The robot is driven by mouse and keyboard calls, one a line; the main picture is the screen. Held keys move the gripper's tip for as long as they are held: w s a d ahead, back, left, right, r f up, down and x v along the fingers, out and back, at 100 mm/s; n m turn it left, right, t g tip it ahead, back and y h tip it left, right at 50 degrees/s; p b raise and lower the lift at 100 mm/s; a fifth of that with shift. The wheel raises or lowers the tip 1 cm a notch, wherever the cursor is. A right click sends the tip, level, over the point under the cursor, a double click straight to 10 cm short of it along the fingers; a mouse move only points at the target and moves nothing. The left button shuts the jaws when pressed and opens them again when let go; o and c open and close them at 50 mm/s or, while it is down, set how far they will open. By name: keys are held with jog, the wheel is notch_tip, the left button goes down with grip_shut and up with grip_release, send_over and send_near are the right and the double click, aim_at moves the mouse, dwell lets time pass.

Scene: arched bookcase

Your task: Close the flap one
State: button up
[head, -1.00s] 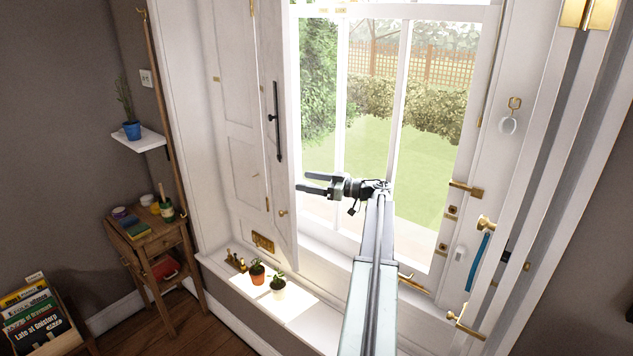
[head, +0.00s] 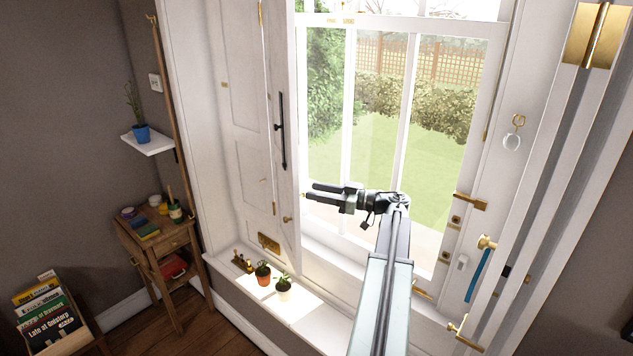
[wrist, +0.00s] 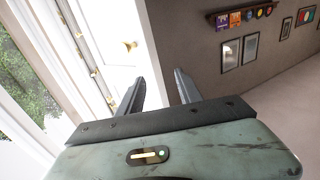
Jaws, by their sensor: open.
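A tall white shutter flap (head: 284,75) stands folded out at the left side of the window, with a long black bar handle (head: 281,131) and a small brass knob lower down. I cannot tell for sure that it is flap one. My gripper (head: 312,191) is open and empty, its fingers pointing left, just right of the flap's free edge in the picture. Whether they touch is unclear. In the wrist view, a white panel (wrist: 125,20) with a brass knob (wrist: 130,46) lies beyond the open, empty jaws (wrist: 158,76).
Potted plants (head: 263,270) and a small brass item stand on the window sill (head: 310,320). A wooden side table (head: 160,243) and a box of books (head: 50,325) are at left. Another panel with brass fittings (head: 487,242) stands at right. Wood floor is free at lower left.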

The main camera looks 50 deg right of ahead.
jog(key=s+a, duration=0.4)
jog(key=s, duration=0.1)
jog(key=shift+a+r, duration=0.3)
jog(key=shift+s, duration=0.1)
jog(key=shift+c, duration=0.3)
